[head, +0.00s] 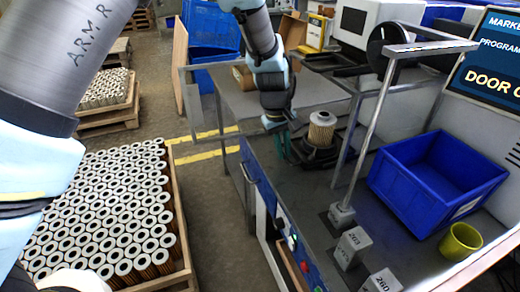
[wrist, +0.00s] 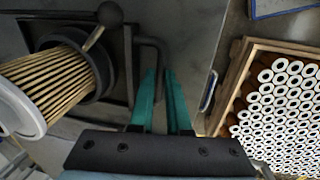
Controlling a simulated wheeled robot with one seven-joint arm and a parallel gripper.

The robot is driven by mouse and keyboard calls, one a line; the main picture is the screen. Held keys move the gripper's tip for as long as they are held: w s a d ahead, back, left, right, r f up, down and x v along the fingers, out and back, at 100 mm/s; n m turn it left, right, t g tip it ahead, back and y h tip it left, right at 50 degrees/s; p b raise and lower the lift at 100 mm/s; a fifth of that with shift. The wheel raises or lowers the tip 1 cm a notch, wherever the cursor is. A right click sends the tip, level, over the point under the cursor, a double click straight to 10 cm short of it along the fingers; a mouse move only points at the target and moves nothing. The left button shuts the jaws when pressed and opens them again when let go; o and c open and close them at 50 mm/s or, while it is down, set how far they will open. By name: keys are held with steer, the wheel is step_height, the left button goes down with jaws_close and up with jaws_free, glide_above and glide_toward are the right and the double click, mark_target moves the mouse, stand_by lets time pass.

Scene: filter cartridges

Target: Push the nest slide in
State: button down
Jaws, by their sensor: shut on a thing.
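The nest slide is a dark plate (wrist: 122,98) with a round dark cup; in the head view the cup (head: 318,156) sits on the machine table. A pleated filter cartridge with a pale end cap stands in it (head: 321,129) and shows large at left in the wrist view (wrist: 45,85). A dark U-shaped bar handle (wrist: 148,41) projects from the slide's side. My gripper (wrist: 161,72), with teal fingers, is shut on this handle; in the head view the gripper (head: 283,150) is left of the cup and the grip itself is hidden.
A ball-ended lever (wrist: 109,14) is beside the cup. A crate of cartridges (head: 176,185) is on the floor at left.

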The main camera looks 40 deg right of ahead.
steer(key=shift+s+d, duration=0.25)
steer(key=shift+d, duration=0.45)
steer(key=c, duration=0.9)
jaws_free()
steer(key=shift+r, duration=0.1)
steer(key=r, duration=0.3)
steer(key=a+r+b, duration=0.1)
steer(key=r, duration=0.3)
steer(key=a+r+b, duration=0.1)
steer(key=r, duration=0.2)
steer(key=shift+w+r, duration=0.25)
steer(key=shift+w, duration=0.1)
